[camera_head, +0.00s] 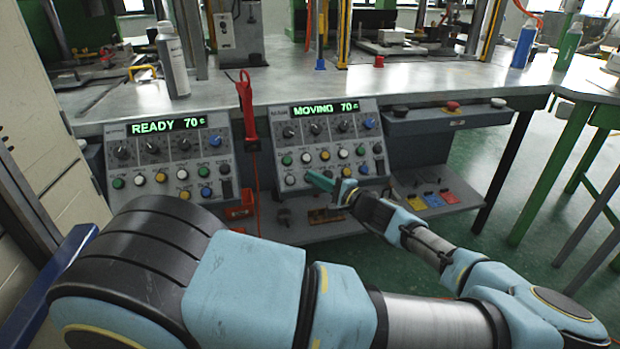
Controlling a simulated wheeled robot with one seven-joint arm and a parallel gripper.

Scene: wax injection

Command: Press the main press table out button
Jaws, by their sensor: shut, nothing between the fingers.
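Two grey control panels hang at the front edge of the bench. The right panel (296,136) has a green display (324,107) reading "MOVING 70 c". The left panel (119,158) has a display (166,126) reading "READY 70 c". Each panel has black knobs above rows of green, white, yellow and blue buttons. Labels are too small to read, so I cannot tell which is the table out button. My gripper (317,180), with green fingers, is shut and empty in front of the lower button row of the right panel. It hides part of that row; contact is unclear.
A red clamp-like tool (246,104) hangs between the panels. A spray bottle (173,62) stands on the bench (420,80) at left. A box with a red button (452,106) is right of the panels. A shelf (290,232) lies below.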

